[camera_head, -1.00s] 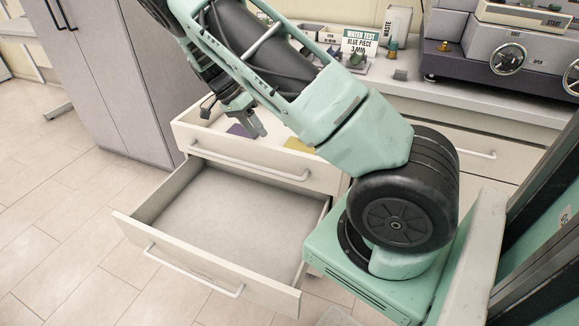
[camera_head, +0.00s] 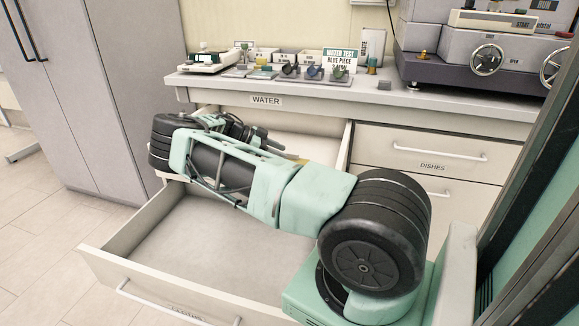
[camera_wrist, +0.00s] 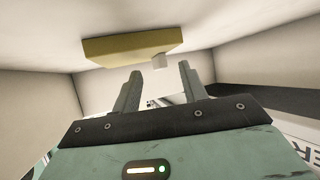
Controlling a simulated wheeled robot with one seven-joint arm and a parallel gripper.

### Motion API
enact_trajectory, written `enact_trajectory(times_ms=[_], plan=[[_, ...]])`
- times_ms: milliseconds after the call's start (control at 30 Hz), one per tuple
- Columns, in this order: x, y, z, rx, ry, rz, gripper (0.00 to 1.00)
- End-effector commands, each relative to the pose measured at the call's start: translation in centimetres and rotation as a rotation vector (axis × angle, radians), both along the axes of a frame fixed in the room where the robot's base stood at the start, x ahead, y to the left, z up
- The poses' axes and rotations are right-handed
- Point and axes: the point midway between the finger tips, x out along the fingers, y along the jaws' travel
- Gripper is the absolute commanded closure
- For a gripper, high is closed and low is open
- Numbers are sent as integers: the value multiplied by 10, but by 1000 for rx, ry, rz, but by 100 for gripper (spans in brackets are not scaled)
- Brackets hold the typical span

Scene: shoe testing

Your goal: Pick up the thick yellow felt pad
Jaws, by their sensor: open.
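The thick yellow felt pad (camera_wrist: 132,47) lies flat in the upper drawer and shows at the top of the wrist view. Only a sliver of the yellow pad (camera_head: 299,160) shows in the head view, just beyond my arm. My gripper (camera_wrist: 158,84) is open and empty, its two fingers pointing toward the pad's near edge. A gap shows between the fingertips and the pad. In the head view my gripper (camera_head: 270,141) is inside the upper drawer, to the left of the pad, partly hidden by my arm.
A small pale piece (camera_wrist: 160,61) sits beside the pad's edge. Drawer walls (camera_wrist: 262,58) close in on both sides. The open lower drawer (camera_head: 190,240) looks empty. The counter (camera_head: 430,97) above, labelled WATER, holds trays, signs and a grey machine (camera_head: 480,50).

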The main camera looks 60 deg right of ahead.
Motion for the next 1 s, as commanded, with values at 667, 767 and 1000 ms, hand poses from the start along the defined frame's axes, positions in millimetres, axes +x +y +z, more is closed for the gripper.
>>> enact_trajectory(times_ms=[667,767,1000], plan=[[-17,-14,-14,3,0,1,100],[-17,-14,-14,3,0,1,100],[-17,-14,-13,3,-2,2,100]])
